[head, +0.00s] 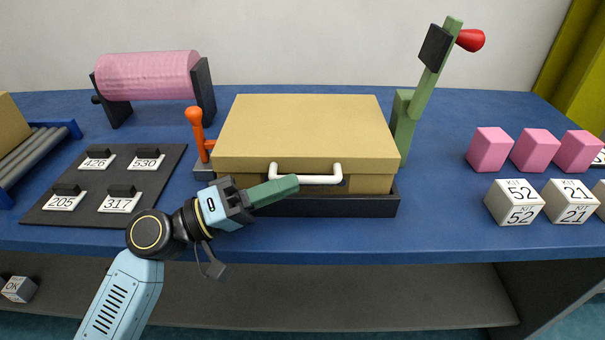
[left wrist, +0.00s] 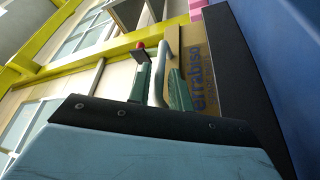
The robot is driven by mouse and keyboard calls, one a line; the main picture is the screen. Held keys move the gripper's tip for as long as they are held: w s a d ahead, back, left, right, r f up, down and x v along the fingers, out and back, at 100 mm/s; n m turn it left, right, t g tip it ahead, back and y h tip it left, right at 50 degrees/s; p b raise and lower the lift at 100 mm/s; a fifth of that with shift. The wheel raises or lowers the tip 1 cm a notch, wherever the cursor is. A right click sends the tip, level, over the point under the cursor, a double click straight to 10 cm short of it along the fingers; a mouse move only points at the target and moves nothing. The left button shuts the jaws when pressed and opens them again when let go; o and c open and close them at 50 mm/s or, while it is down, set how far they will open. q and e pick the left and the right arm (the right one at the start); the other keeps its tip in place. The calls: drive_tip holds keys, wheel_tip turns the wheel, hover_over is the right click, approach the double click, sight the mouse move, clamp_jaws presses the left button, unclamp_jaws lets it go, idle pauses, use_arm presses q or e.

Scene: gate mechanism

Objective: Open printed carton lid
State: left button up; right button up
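The tan carton (head: 302,125) sits in a black tray (head: 340,206) on the blue table, its lid down. A white handle (head: 318,180) is on the lid's front edge; it also shows in the left wrist view (left wrist: 158,74). Blue print marks the carton's front (left wrist: 195,80) in the left wrist view. My left gripper (head: 290,184) is at the handle's left part. Its two green fingers (left wrist: 160,90) stand apart, with the handle between them; they look open, not clamped. Contact with the handle is unclear. My right gripper is not in view.
An orange-knobbed lever (head: 196,127) stands left of the carton, and a green lever with a red knob (head: 430,80) stands right. A pink roller (head: 148,76) and dark mat (head: 105,185) are left. Pink blocks (head: 490,149) and labelled cubes (head: 514,202) are right.

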sight(303, 179)
use_arm(q)
drive_tip(key=shift+x, duration=1.85)
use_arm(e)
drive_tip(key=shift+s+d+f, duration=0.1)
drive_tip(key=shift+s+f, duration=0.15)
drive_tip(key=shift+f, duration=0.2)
use_arm(q)
drive_tip(key=c, duration=0.4)
drive_tip(key=shift+c, duration=0.2)
drive_tip(key=shift+r, duration=0.15)
